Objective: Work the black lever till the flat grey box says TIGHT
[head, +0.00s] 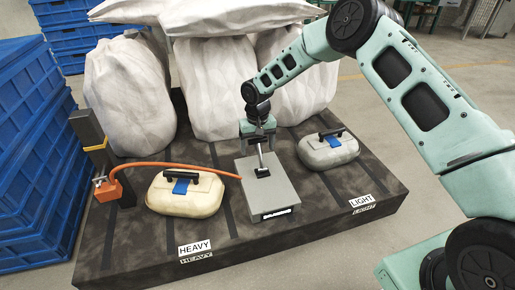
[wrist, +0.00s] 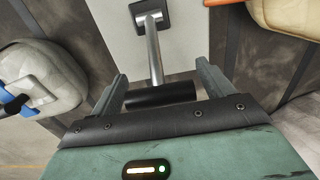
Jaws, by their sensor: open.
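The flat grey box (head: 275,192) lies mid-platform. A small display (head: 277,214) on its front face is too small to read. The lever (wrist: 153,50) rises from a black pivot on the box's top; it has a silver rod and a black crossbar grip (wrist: 160,95). The rod also shows in the head view (head: 261,157). My gripper (head: 260,136) is above the box's far end. In the wrist view my gripper (wrist: 162,78) is open, with one finger on each side of the black grip. Gaps show between grip and fingers.
An orange hose (head: 165,164) runs from the box to an orange clamp (head: 107,189) by a post. A cream casting (head: 185,195) near a HEAVY sign (head: 195,248) is left; a grey casting (head: 329,151) near a LIGHT sign (head: 362,201) is right. White sacks (head: 205,85) stand behind.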

